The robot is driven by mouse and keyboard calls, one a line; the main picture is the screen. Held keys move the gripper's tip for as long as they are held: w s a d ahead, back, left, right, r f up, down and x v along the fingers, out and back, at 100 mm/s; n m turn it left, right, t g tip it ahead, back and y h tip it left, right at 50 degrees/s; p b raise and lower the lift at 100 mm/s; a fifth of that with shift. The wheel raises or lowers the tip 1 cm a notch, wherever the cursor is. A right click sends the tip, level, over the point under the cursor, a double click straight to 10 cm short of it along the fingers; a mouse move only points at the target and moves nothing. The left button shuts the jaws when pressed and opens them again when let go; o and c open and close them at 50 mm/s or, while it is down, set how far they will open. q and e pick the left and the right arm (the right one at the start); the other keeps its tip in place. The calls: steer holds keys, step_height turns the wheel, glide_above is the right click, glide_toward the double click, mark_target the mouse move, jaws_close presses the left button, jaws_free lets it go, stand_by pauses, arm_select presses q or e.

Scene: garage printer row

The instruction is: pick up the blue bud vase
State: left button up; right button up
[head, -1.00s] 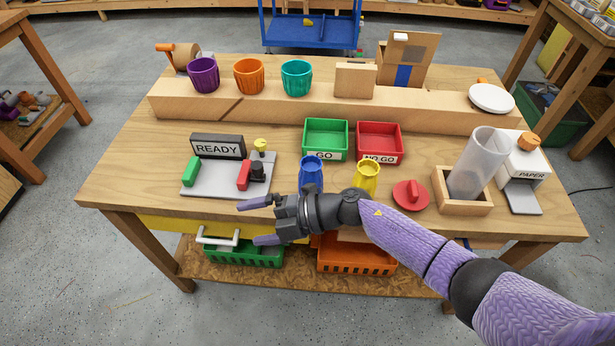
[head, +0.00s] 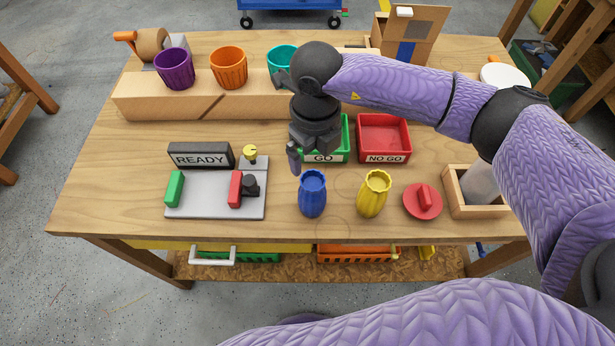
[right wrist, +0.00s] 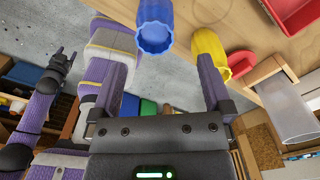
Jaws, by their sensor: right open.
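The blue bud vase (head: 312,194) stands upright near the table's front edge, left of a yellow vase (head: 374,194). My right gripper (head: 309,162) points down just behind the blue vase in the head view, with one finger showing clearly and the other mostly hidden. In the right wrist view the gripper (right wrist: 163,62) is open and empty. The blue vase (right wrist: 155,25) shows there beyond the fingertips, roughly in line with the gap and apart from the fingers. A dark gripper on a purple arm, my left (right wrist: 61,66), shows small at the left there; its jaws are unclear.
A red lidded disc (head: 423,201) lies right of the yellow vase. The READY fixture (head: 215,202) is at left. Green GO (head: 341,154) and red NO GO (head: 384,135) bins stand behind. Purple, orange and teal cups stand on a wooden ledge (head: 150,107).

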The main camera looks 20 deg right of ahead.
mark_target(313, 180)
steer(key=f, duration=0.3)
steer(key=f+b, duration=0.1)
steer(key=f, duration=0.1)
steer(key=s+f, duration=0.1)
steer(key=f, duration=0.2)
steer(key=shift+a+f+b, duration=0.15)
steer(key=shift+f+b, duration=0.2)
steer(key=shift+f, duration=0.15)
arm_select(q)
steer(key=shift+s+a+f, duration=0.15)
steer(key=shift+s+f, duration=0.45)
steer(key=shift+f, duration=0.3)
